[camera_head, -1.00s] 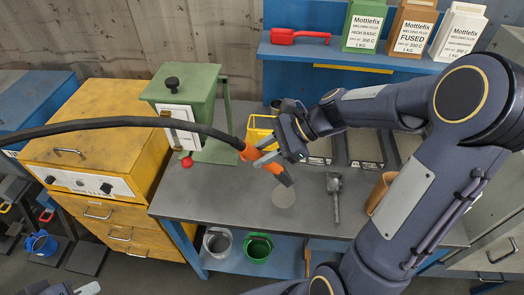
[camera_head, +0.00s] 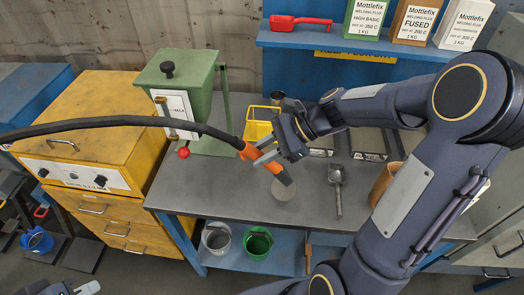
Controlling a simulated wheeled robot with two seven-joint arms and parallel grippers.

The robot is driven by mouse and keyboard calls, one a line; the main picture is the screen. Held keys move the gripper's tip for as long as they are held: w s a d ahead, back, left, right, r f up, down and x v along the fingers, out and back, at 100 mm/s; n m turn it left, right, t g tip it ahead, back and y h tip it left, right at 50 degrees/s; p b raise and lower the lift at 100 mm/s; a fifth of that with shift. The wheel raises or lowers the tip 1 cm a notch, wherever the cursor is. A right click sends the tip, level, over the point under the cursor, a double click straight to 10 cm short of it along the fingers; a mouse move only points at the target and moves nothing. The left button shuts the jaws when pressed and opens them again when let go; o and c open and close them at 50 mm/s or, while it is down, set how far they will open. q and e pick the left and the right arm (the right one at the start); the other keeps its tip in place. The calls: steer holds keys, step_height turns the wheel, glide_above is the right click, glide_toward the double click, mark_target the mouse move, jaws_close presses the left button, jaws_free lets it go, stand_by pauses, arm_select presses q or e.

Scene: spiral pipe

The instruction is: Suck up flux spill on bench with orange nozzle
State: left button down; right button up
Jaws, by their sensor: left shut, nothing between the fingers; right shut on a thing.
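The orange nozzle (camera_head: 249,152) is on the end of a black hose (camera_head: 100,122) that comes in from the left. My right gripper (camera_head: 264,157) is shut on the nozzle above the bench (camera_head: 225,190). I cannot tell whether the tip touches the patch. My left gripper (camera_head: 82,289) shows only in part at the bottom left edge, far from the bench, and looks shut and empty.
A green box-shaped hopper (camera_head: 178,80) stands behind the hose and a yellow basket (camera_head: 257,128) behind the nozzle. Grey (camera_head: 215,240) and green (camera_head: 258,243) buckets stand below.

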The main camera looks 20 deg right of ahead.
steer(key=shift+f+b, duration=1.25)
steer(key=shift+f, duration=0.25)
steer(key=shift+w+r, duration=0.1)
steer(key=shift+w, duration=0.05)
step_height(320, 180, up, 10)
steer(key=w+p, duration=0.2)
steer(key=p, duration=0.7)
steer(key=shift+a, duration=0.3)
steer(key=shift+w, duration=0.1)
